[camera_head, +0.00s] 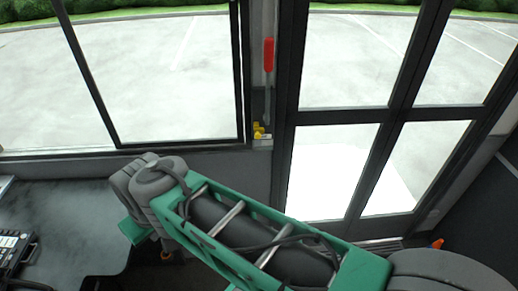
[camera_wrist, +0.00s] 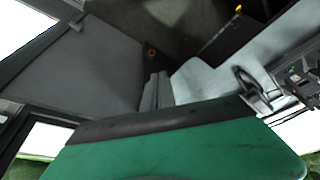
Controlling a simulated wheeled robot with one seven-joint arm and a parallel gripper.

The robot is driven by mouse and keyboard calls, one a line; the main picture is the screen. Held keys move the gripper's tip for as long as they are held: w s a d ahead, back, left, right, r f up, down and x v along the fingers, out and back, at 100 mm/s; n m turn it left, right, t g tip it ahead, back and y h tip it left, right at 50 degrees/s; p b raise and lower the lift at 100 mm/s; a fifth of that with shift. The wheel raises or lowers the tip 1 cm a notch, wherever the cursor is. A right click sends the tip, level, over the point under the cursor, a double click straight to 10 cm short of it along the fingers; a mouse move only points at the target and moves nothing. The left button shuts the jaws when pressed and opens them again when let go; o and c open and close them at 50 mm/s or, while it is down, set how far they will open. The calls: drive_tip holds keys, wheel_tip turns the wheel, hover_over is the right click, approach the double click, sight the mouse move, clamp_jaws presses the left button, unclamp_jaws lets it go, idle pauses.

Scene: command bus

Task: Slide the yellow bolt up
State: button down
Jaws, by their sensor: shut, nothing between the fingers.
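The yellow bolt (camera_head: 259,131) is small in the head view. It sits low on the dark post between the left window and the glass door, below a red-handled lever (camera_head: 268,54). I cannot make out its exact shape or slide position. My gripper (camera_wrist: 157,88) shows in the wrist view as two grey fingers close together beyond the green hand, shut and empty. In the head view my green arm reaches left below the bolt, and the fingers are hidden. The gripper is apart from the bolt. The bolt cannot be made out in the wrist view.
The glass door (camera_head: 345,160) stands right of the post, and a large window (camera_head: 170,75) lies left. A dark desk (camera_head: 70,220) with a black keypad panel (camera_head: 14,248) is at lower left. A small orange item (camera_head: 437,243) is near the door's foot.

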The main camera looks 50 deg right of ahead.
drive_tip(key=w+d+f+m+t+b, duration=0.45)
drive_tip(key=w+f+b, duration=0.45)
drive_tip(key=f+b, duration=0.3)
drive_tip(key=w+d+f+m+t+b, duration=0.3)
drive_tip(key=w+d+m+t+b, duration=0.2)
drive_tip(key=d+m+t+b, duration=0.55)
drive_tip(key=s+d+r+m+g+h+b, duration=0.1)
drive_tip(key=s+d+m+h+b, duration=1.7)
drive_tip(key=s+d+m, duration=0.2)
drive_tip(key=s+m, duration=0.1)
drive_tip(key=m, duration=0.1)
drive_tip(key=shift+s+d+m+h, duration=0.2)
drive_tip(key=shift+d+m+h, duration=0.05)
drive_tip(key=shift+m+h, duration=0.15)
drive_tip(key=shift+r, duration=0.15)
